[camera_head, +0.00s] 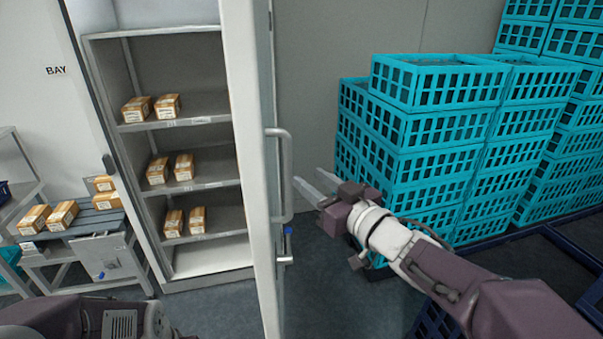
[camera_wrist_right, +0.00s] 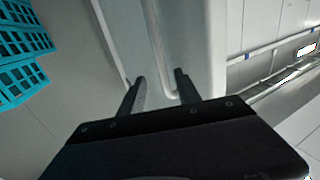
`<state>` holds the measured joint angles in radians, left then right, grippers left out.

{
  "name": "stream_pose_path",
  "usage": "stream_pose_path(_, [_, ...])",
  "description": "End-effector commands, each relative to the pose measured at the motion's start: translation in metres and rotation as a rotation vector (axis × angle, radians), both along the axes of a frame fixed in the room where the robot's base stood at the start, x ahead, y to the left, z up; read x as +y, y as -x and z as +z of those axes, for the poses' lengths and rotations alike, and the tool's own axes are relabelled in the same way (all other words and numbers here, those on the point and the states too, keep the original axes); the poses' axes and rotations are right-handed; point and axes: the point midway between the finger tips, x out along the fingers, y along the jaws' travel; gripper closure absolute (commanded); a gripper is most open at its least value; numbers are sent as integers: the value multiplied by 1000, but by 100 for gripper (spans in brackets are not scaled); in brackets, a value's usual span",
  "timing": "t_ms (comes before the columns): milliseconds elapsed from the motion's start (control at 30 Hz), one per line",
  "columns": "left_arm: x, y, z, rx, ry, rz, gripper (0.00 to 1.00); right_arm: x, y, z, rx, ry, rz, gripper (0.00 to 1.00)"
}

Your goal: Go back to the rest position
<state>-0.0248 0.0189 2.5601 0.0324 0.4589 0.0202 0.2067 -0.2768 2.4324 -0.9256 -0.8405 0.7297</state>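My right gripper (camera_head: 309,178) is open beside the handle (camera_head: 283,175) of the open white cabinet door (camera_head: 245,120) in the head view. In the right wrist view its two fingers (camera_wrist_right: 158,86) stand apart with nothing gripped. The handle (camera_wrist_right: 157,45) shows beyond and between them; I cannot tell whether they touch it. My left arm shows only as a dark piece at the bottom left of the head view, and its gripper is out of view.
The cabinet's shelves (camera_head: 175,123) hold several small orange-brown boxes (camera_head: 167,105). More boxes (camera_head: 62,214) lie on a bench at left. Stacked turquoise crates (camera_head: 437,132) fill the right side, close to my right arm. Grey floor (camera_head: 325,285) is clear beyond the door.

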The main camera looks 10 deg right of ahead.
Motion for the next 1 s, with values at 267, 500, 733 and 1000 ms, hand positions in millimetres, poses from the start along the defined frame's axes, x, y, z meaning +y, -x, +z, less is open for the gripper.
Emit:
stream_pose_path(267, [0, 0, 0, 0, 0, 0, 64, -1, 2, -1, 1, 0, 1, 60])
stream_pose_path(500, [0, 0, 0, 0, 0, 0, 64, 10, -21, -96, 286, -76, -76, 60])
stream_pose_path(733, [0, 0, 0, 0, 0, 0, 64, -54, 51, -274, 955, 99, -425, 60])
stream_pose_path(1000, [0, 0, 0, 0, 0, 0, 64, -54, 168, -326, 1447, 245, -384, 60])
